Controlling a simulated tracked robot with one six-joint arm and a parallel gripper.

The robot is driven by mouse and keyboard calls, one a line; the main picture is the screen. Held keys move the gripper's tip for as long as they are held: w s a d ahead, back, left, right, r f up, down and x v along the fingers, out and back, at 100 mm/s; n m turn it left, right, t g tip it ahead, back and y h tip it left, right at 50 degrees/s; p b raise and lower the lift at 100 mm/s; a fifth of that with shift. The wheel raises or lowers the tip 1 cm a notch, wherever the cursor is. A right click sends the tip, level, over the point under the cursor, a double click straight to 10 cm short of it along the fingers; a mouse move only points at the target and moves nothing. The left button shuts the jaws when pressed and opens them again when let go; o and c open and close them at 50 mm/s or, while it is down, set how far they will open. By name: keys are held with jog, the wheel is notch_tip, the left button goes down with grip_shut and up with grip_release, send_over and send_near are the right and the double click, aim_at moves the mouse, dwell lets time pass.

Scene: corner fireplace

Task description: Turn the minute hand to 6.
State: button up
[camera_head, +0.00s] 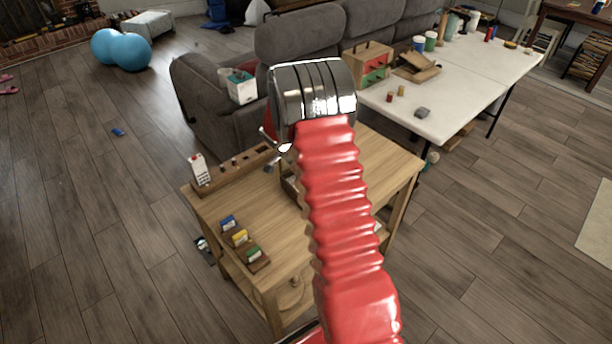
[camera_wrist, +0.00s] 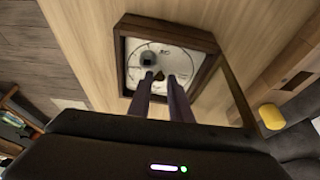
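In the wrist view a square clock-like box with a dark wooden frame (camera_wrist: 208,45) and a white face (camera_wrist: 135,76) sits on a light wood surface. A dark round knob (camera_wrist: 147,59) stands on the face, with a smaller brown piece near the fingertips. Which of these is the minute hand, and where it points, I cannot tell. My gripper (camera_wrist: 161,79) reaches over the face with two dark fingers apart and a gap between them. Whether a fingertip touches anything is unclear. In the head view my red arm hides the gripper and most of the box.
The wooden table (camera_head: 212,207) carries blue (camera_head: 228,222), yellow (camera_head: 240,237) and green (camera_head: 253,252) items in small holders at its front left. A grey sofa (camera_head: 213,110) and white table (camera_head: 460,85) stand behind.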

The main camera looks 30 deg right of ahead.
jog(key=shift+o, duration=1.4)
jog(key=shift+r, duration=0.1)
jog(key=v, duration=1.3)
jog(key=shift+a+r, duration=0.2)
jog(key=shift+c, duration=0.3)
